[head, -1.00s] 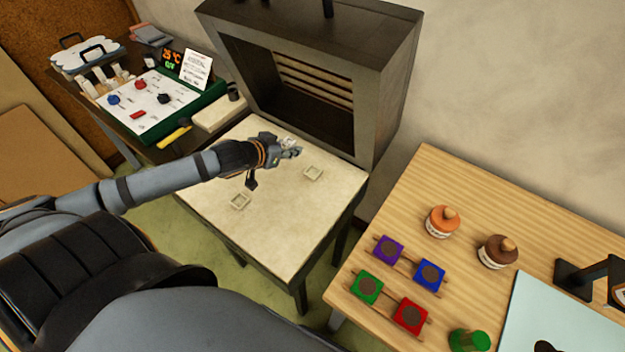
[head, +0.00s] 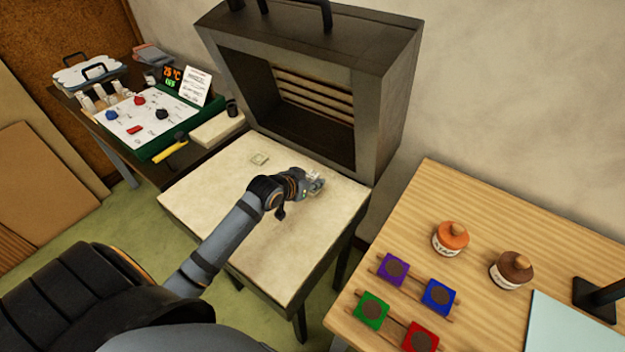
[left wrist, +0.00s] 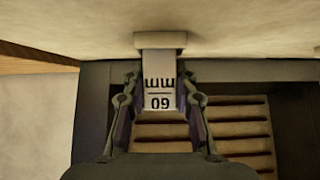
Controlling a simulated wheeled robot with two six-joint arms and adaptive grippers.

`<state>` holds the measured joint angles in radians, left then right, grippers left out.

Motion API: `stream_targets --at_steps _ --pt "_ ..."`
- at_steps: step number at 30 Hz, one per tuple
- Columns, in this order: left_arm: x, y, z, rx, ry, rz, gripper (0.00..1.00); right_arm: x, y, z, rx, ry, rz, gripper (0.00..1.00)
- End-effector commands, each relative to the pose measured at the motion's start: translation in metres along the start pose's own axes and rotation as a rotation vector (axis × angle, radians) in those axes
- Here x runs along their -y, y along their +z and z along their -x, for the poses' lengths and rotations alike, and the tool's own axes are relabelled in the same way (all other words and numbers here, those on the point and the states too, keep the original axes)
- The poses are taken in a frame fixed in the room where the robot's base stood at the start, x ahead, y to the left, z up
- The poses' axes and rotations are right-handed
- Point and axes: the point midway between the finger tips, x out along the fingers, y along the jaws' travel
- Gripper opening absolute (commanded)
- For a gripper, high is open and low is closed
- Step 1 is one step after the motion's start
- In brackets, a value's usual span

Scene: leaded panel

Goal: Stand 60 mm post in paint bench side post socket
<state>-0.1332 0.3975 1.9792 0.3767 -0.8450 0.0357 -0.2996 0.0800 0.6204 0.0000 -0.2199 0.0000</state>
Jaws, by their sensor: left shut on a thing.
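The 60 mm post (left wrist: 160,85) is a pale block with "60 mm" printed on it, upside down in the left wrist view. My left gripper (left wrist: 160,108) is shut on it, one finger on each side. The post's end meets the rim of a pale square socket (left wrist: 160,40) on the bench top in that view. I cannot tell whether the end is inside the socket or just at its rim. In the head view my left gripper (head: 315,184) is over the right part of the pale bench (head: 210,205), in front of the kiln, and covers this socket. My right gripper is not in view.
Another square socket (head: 260,158) shows empty on the bench, left of the gripper. The dark open kiln (head: 375,100) stands close behind. A wooden table (head: 480,215) with jars and coloured blocks is at right.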

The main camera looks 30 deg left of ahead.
Motion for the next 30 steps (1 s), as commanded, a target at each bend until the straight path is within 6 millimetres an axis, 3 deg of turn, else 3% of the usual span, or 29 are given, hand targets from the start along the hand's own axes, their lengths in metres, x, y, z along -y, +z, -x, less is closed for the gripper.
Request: stream_targets --at_steps 11,12,16,26,30 --pt "0.000 0.004 -0.003 -0.002 0.000 -0.001 0.00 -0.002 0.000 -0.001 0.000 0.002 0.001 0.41" --pt "0.000 0.004 -0.003 -0.002 0.000 -0.001 0.31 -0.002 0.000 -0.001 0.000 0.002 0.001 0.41" --pt "0.000 0.004 -0.003 -0.002 0.000 -0.001 0.49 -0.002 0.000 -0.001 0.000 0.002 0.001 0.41" --pt "0.000 0.001 -0.001 -0.002 0.000 -0.001 0.50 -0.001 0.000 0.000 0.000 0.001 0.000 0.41" --pt "0.002 0.001 0.017 0.000 -0.004 -0.008 0.50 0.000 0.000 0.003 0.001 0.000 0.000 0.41"
